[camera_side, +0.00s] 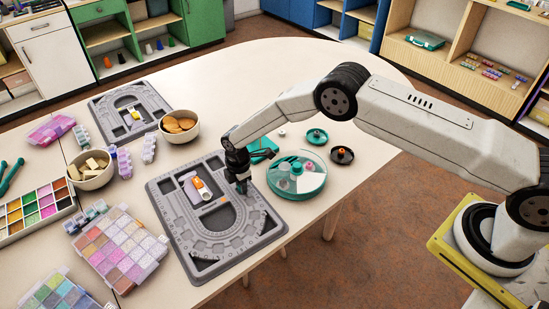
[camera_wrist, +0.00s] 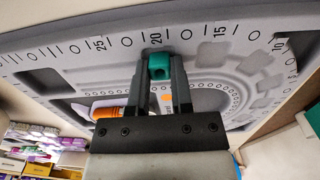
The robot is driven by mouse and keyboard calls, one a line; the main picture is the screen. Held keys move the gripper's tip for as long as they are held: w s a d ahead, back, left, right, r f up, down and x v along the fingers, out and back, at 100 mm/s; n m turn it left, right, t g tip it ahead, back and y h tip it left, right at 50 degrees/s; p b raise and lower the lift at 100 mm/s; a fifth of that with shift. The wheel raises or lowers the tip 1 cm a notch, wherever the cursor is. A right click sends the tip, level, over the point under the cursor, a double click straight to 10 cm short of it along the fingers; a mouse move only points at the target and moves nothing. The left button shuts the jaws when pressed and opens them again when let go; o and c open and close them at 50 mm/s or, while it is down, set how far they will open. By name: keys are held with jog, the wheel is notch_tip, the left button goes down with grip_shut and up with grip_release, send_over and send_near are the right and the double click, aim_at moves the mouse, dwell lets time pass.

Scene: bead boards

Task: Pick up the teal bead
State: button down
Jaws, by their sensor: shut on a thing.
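The teal bead (camera_wrist: 160,67) is a small block with a hole in its face, held between the two fingertips of my gripper (camera_wrist: 162,70) in the wrist view. My gripper (camera_side: 242,187) is shut on it over the right part of the near grey bead board (camera_side: 194,246) in the side view. The bead itself is too small to make out there. I cannot tell whether the bead touches the board. The board's printed ruler marks show behind the bead in the wrist view.
An orange-capped item (camera_side: 199,183) lies in the board's middle recess. A round teal-rimmed case (camera_side: 297,177) stands right of the board. A second bead board (camera_side: 100,103), bowls (camera_side: 180,134) and bead boxes (camera_side: 95,258) fill the left. Bare table lies behind the arm.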

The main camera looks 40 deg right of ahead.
jog(key=shift+r, duration=0.2)
jog(key=shift+r, duration=0.8)
jog(key=shift+s+r, duration=0.15)
jog(key=shift+r, duration=0.65)
jog(key=shift+s+d+r, duration=0.1)
jog(key=shift+s+r, duration=0.15)
jog(key=shift+r, duration=0.05)
jog(key=s+d+r, duration=0.3)
jog(key=s+r, duration=0.5)
jog(key=s, duration=0.4)
jog(key=shift+s+r, duration=0.4)
jog(key=shift+d, duration=0.15)
